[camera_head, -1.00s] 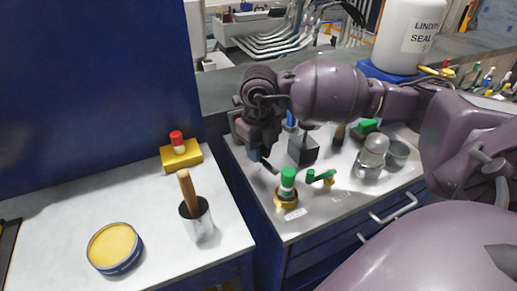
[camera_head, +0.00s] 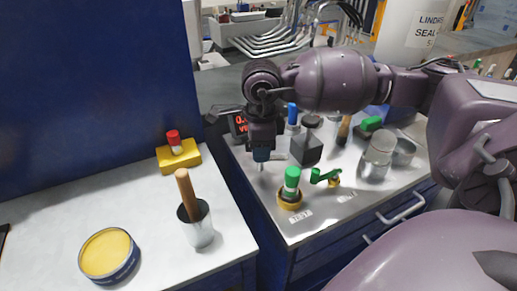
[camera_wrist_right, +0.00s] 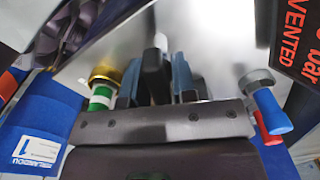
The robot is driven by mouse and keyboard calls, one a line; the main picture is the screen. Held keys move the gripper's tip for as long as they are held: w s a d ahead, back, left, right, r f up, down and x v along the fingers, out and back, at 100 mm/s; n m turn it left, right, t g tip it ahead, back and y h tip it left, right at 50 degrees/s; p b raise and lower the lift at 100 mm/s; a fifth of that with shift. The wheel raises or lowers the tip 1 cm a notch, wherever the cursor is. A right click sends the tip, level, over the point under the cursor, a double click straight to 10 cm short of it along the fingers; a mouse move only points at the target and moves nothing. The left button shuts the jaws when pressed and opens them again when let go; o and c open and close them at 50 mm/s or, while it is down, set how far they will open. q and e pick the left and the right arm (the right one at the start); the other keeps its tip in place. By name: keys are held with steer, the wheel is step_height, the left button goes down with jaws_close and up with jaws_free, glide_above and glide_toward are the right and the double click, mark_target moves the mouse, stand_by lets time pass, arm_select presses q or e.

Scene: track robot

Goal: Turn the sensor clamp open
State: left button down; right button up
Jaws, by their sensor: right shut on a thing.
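My right gripper (camera_head: 262,160) points down at the left part of the metal-topped cabinet (camera_head: 325,205). Its fingers are shut on the sensor clamp, of which only a small pale metal bar (camera_head: 278,156) shows beside the fingertips. The rest of the clamp is hidden by the hand. In the right wrist view the fingers (camera_wrist_right: 168,78) are close together around a dark narrow part, and how they touch it is hard to tell. My left gripper is not in view.
A green-and-white capped fitting (camera_head: 291,183) and a green-handled valve (camera_head: 326,176) stand in front. A dark grey block (camera_head: 306,148) is to the right. The left bench holds a yellow tin (camera_head: 108,253) and a metal cup (camera_head: 197,228).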

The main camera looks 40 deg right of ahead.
steer(key=shift+f+n, duration=0.1)
steer(key=shift+n, duration=0.8)
steer(key=shift+n+b, duration=0.45)
steer(key=shift+n, duration=0.85)
steer(key=o, duration=0.9)
steer(key=shift+r, duration=0.2)
